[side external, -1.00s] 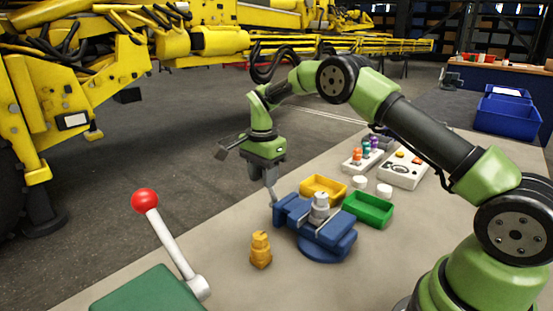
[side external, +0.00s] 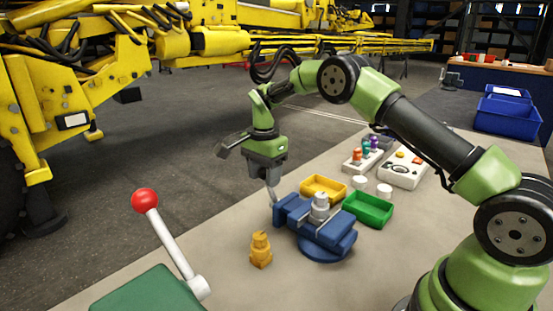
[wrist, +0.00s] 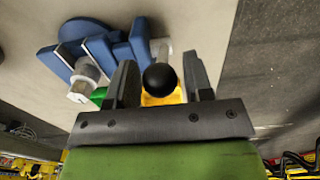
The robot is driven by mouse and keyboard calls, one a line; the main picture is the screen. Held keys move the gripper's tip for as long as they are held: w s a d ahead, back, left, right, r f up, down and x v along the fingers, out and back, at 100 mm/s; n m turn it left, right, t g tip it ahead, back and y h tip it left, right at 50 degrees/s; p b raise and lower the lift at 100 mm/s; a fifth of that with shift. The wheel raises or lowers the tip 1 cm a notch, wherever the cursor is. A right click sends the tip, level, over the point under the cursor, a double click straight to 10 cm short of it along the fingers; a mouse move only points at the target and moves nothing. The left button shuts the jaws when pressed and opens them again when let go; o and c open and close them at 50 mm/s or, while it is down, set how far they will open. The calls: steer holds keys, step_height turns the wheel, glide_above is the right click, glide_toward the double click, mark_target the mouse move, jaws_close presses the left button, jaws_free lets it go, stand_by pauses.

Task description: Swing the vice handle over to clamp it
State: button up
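The blue vice (side external: 325,238) stands on the bench with a grey metal cylindrical part (side external: 320,207) upright between its jaws. In the wrist view the vice (wrist: 88,42) is at upper left, with the metal part (wrist: 86,72) beside it. The vice handle shows there as a black ball knob (wrist: 160,79) on a short pale rod. My gripper (wrist: 160,82) has one finger on each side of the knob, with narrow gaps visible, so it looks open around it. In the side view my gripper (side external: 272,189) points down at the vice's left end; the knob is hard to make out there.
A yellow bin (side external: 324,188) and a green bin (side external: 368,209) stand close behind the vice. A brass-coloured part (side external: 260,250) stands in front of it. A red-knobbed lever (side external: 146,201) rises at front left. A control box (side external: 403,170) is further back.

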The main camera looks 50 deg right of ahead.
steer(key=c, duration=0.4)
steer(key=shift+c, duration=0.2)
steer(key=shift+a+f, duration=0.35)
steer(key=shift+a, duration=0.3)
steer(key=shift+a+f, duration=0.3)
steer(key=shift+a, duration=0.3)
